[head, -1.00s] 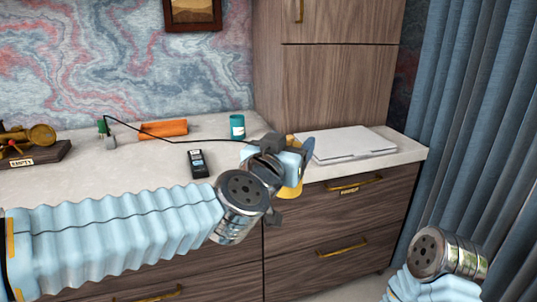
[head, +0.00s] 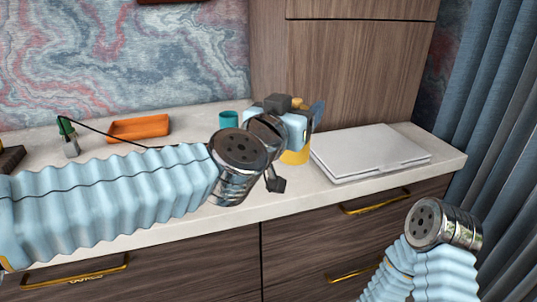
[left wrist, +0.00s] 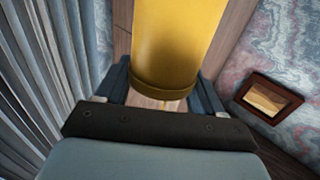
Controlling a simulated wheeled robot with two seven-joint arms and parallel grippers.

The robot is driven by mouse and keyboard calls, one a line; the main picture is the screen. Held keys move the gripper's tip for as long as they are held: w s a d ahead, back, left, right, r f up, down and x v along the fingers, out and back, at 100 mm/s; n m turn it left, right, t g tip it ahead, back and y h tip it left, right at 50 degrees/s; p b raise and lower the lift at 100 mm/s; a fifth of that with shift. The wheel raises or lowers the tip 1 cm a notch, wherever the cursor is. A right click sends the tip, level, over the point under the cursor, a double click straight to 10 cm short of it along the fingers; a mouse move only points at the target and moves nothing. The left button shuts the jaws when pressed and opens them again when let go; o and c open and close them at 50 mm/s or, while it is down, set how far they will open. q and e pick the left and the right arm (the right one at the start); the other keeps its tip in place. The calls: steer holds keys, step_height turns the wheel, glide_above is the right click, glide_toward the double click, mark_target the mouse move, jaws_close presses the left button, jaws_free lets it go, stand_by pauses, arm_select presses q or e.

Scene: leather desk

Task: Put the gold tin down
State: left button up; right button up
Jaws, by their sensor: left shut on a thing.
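The gold tin (head: 296,157) shows in the head view just beyond my left gripper (head: 306,128), over the pale counter beside the white flat case. Most of it is hidden behind the gripper. In the left wrist view the gold tin (left wrist: 178,45) stands large between the two dark fingers of my left gripper (left wrist: 160,90), which is shut on it. I cannot tell whether the tin's base touches the counter. My right arm shows at the lower right of the head view, but its fingers are out of sight.
The white flat case (head: 368,152) lies on the counter (head: 240,200) right of the tin. A teal cup (head: 229,119), an orange object (head: 139,128) and a green-topped thing with a black cable (head: 67,135) stand to the left. A wooden cabinet (head: 350,80) rises behind.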

arm_select(q)
steer(key=w+a+f+b, duration=0.5)
steer(key=w+f+b, duration=0.3)
steer(key=w+f, duration=0.4)
steer(key=shift+w+f+b, duration=0.15)
steer(key=shift+f+b, duration=0.2)
steer(key=shift+f, duration=0.25)
steer(key=o, duration=1.3)
steer(key=shift+r, duration=0.1)
